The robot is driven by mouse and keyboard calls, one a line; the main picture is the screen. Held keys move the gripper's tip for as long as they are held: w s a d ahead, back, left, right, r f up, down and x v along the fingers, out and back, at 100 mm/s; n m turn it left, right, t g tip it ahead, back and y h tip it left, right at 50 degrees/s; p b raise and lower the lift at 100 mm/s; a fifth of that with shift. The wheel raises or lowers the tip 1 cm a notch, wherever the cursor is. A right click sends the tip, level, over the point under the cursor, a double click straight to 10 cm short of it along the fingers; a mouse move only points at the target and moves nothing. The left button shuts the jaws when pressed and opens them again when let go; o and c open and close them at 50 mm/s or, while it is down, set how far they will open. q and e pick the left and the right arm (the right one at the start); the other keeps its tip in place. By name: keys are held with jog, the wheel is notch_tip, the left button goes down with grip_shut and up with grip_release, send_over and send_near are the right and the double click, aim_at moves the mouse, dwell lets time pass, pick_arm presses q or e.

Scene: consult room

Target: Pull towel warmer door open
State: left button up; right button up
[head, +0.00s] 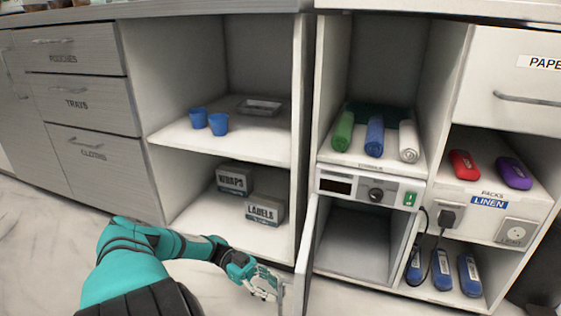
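The towel warmer (333,186) is a white box in the middle cabinet, with a dark display, a round knob and a green switch on its front panel. Its door (307,250) stands swung out to the left, seen nearly edge-on, and the empty grey inside (360,245) shows. My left gripper (270,284) is at the bottom, close against the outer side of the door near its handle. Whether its fingers are closed on the handle is too small to tell. My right gripper is not in view.
Rolled green, blue and white towels (374,137) lie above the warmer. Left shelves hold blue cups (218,124), a tray (260,106) and labelled boxes (264,209).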

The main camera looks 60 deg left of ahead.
pick_arm(q)
jog(key=v, duration=0.4)
jog(key=shift+a, duration=0.4)
jog(key=shift+s, duration=0.1)
